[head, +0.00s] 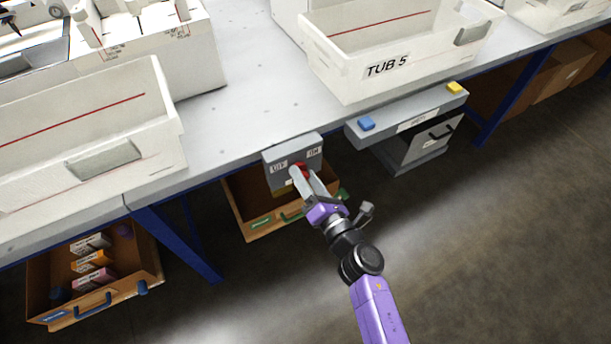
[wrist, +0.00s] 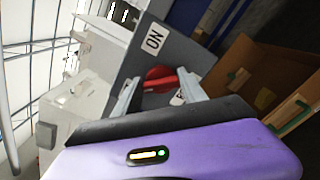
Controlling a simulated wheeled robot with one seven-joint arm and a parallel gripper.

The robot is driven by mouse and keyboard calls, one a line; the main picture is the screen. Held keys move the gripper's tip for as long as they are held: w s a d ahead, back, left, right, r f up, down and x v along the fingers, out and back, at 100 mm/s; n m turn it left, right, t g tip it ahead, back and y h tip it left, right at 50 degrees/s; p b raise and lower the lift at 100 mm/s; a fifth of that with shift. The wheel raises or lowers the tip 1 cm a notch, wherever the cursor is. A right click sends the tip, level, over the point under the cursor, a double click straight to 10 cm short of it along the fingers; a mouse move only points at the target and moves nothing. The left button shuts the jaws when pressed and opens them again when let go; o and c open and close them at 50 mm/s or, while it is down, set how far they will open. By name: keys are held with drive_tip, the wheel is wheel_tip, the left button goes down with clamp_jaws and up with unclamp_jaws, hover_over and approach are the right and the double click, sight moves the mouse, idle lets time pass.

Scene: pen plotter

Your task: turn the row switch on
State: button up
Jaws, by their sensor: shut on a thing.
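The row switch is a grey box (head: 283,157) fixed at the front edge of the table, with white labels OFF on the left and ON on the right. Its red knob (head: 299,168) shows just beyond my fingertips in the head view. In the wrist view the red handle (wrist: 160,77) sits between my fingers, near the ON label (wrist: 154,41). My gripper (head: 297,174) is shut on the red knob. The fingers cover part of the knob in the head view, so its exact angle is hard to tell.
To the right is a grey panel with a blue button (head: 366,123) and a yellow button (head: 454,88). TUB 5 (head: 340,75) stands on the table above. Another white tub (head: 160,150) stands left.

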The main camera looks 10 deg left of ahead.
drive_tip(key=m+p, duration=0.1)
drive_tip(key=m, duration=0.3)
drive_tip(key=shift+d+m+p, duration=0.1)
drive_tip(key=shift+m+p, duration=0.2)
drive_tip(key=shift+p, duration=0.1)
drive_tip(key=m+p, duration=0.1)
drive_tip(key=m, duration=0.3)
drive_tip(key=shift+f, duration=0.15)
drive_tip(key=shift+f+m+p, duration=0.15)
drive_tip(key=shift+m+p, duration=0.65)
drive_tip(key=shift+m, duration=1.35)
drive_tip(key=shift+f+m+p, duration=0.15)
drive_tip(key=shift+m+p, duration=0.6)
drive_tip(key=shift+m, duration=1.4)
drive_tip(key=o, duration=1.4)
drive_tip(key=shift+c, duration=0.2)
drive_tip(key=p+v, duration=0.1)
drive_tip(key=v, duration=0.6)
drive_tip(key=shift+s+d+p, duration=0.15)
drive_tip(key=shift+s+p, duration=0.25)
